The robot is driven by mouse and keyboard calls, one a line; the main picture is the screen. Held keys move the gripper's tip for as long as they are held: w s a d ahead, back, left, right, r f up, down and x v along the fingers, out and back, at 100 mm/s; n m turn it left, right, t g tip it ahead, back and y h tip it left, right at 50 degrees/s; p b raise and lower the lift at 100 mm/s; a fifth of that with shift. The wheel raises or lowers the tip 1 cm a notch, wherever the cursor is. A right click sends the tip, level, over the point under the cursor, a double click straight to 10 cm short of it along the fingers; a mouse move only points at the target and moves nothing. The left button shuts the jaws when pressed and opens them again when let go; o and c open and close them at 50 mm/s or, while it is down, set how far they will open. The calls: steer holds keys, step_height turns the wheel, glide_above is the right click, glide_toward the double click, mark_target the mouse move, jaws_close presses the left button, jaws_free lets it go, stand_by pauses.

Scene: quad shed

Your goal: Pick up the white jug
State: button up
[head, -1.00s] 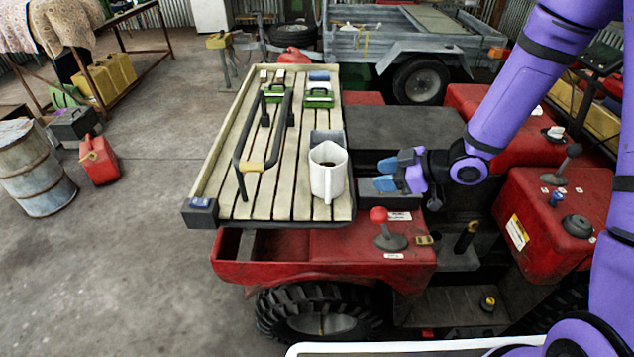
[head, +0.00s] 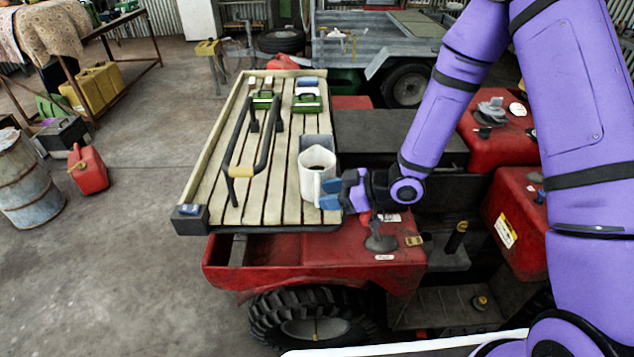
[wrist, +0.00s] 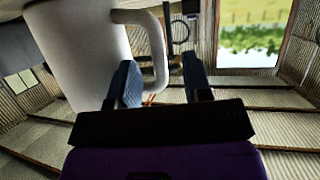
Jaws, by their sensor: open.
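The white jug (head: 313,168) stands upright on the slatted wooden rack of the red quad, near its right edge. It also shows in the wrist view (wrist: 78,50), with its handle (wrist: 157,50) toward the gripper. My gripper (head: 330,192) is just right of the jug in the head view, at the handle side. In the wrist view my gripper (wrist: 160,85) is open, its two blue fingers apart. The handle's lower end appears between the fingers. I cannot tell whether a finger touches it.
A grey block (head: 316,143) stands close behind the jug. A black rail with a tan grip (head: 242,171) rises left of it.

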mark_target(317, 195)
steer(key=shift+x, duration=1.6)
steer(key=shift+w, duration=0.1)
jaws_close()
steer(key=shift+r, duration=0.2)
